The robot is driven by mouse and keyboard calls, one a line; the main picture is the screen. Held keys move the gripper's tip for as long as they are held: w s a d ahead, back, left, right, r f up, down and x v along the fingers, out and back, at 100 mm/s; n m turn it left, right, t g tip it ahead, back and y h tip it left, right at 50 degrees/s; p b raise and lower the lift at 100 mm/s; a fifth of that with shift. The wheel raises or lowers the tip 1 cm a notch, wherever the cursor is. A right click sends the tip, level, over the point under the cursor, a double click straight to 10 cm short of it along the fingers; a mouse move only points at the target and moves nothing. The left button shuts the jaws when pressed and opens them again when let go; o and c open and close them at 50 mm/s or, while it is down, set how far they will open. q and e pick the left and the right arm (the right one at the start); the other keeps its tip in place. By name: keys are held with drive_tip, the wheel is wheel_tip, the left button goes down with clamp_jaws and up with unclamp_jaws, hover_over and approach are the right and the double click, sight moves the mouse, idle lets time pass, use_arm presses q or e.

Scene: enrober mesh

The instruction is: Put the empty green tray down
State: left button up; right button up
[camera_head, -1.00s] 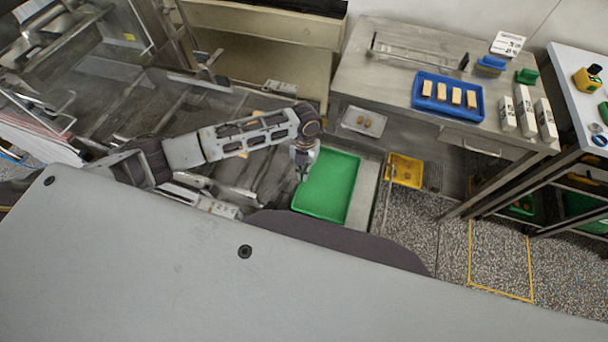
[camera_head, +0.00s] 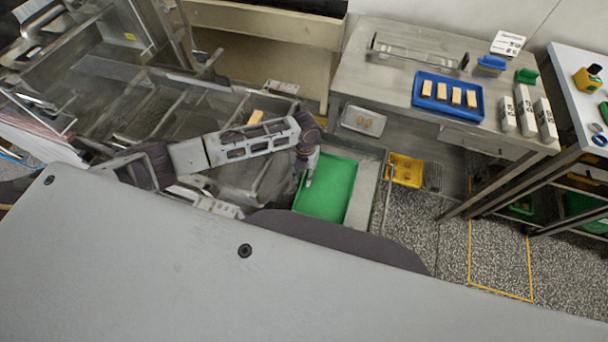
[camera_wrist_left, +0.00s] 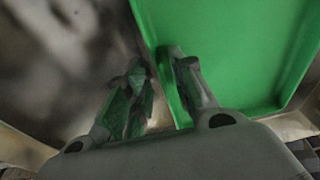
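The empty green tray (camera_head: 333,194) lies roughly level at the near end of the machine, beside a pale grey edge. My left gripper (camera_head: 309,178) is at the tray's left rim in the head view. In the left wrist view the tray (camera_wrist_left: 235,50) fills the right side. There my left gripper (camera_wrist_left: 160,72) has its fingers apart, one outside the rim and one over the tray's inside. I see no firm contact with the rim. What lies under the tray is hidden. My right gripper is not in view.
A steel table (camera_head: 385,82) behind holds a blue tray (camera_head: 420,103) of bars and several white cartons. A small metal tray (camera_head: 363,121) and a yellow bin (camera_head: 405,170) are near the green tray. Machine frames crowd the left.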

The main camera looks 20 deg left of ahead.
use_arm(q)
drive_tip(key=shift+r, duration=0.1)
wheel_tip(320, 180, up, 12)
drive_tip(key=w, duration=0.1)
drive_tip(key=shift+w+a+b, duration=0.15)
drive_tip(key=shift+w+b, duration=0.15)
drive_tip(key=shift+w, duration=0.1)
idle(0.5)
drive_tip(key=shift+s, duration=0.1)
idle(0.7)
